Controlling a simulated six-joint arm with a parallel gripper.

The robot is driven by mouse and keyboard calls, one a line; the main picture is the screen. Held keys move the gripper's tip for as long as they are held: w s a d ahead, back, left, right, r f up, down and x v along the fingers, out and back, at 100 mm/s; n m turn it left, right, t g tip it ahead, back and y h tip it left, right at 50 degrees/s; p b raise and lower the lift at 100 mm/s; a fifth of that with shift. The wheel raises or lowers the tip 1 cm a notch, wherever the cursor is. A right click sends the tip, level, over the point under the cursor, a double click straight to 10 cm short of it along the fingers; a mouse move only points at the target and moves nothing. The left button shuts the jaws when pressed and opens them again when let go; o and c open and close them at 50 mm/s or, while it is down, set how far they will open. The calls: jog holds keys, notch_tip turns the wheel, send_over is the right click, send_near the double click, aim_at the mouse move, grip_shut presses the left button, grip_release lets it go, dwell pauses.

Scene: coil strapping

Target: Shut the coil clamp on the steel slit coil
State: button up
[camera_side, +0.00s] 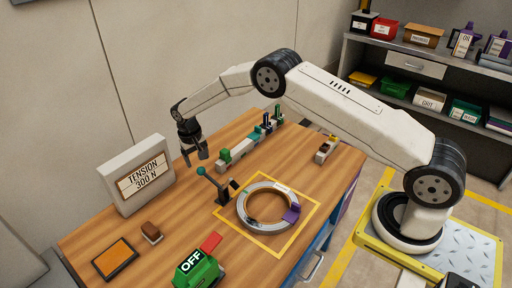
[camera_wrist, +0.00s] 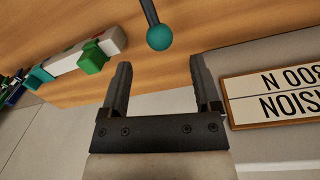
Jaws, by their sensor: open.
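The steel slit coil (camera_side: 245,207) lies flat as a grey ring inside a yellow square outline on the wooden bench, with a purple piece (camera_side: 291,213) on its right side. The coil clamp (camera_side: 226,190) stands at the coil's left edge. Its dark lever tilts up to the left and ends in a teal ball (camera_side: 201,171). In the wrist view the teal ball (camera_wrist: 160,37) and part of the lever show beyond the fingertips. My gripper (camera_side: 195,158) is open and empty, above the bench and apart from the ball. The coil is out of the wrist view.
A row of blocks and tools (camera_side: 240,150) lies behind. A green OFF box (camera_side: 197,270), a brown block (camera_side: 151,233) and an orange pad (camera_side: 115,258) are near the front.

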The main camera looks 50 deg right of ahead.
aim_at(200, 168)
jog(key=shift+s+d+f, duration=0.1)
jog(key=shift+d+f, duration=0.05)
jog(key=shift+f, duration=1.55)
jog(key=shift+d+f, duration=0.15)
jog(key=shift+f, duration=1.5)
jog(key=shift+c, duration=0.2)
grip_shut()
jog(key=shift+a, duration=0.1)
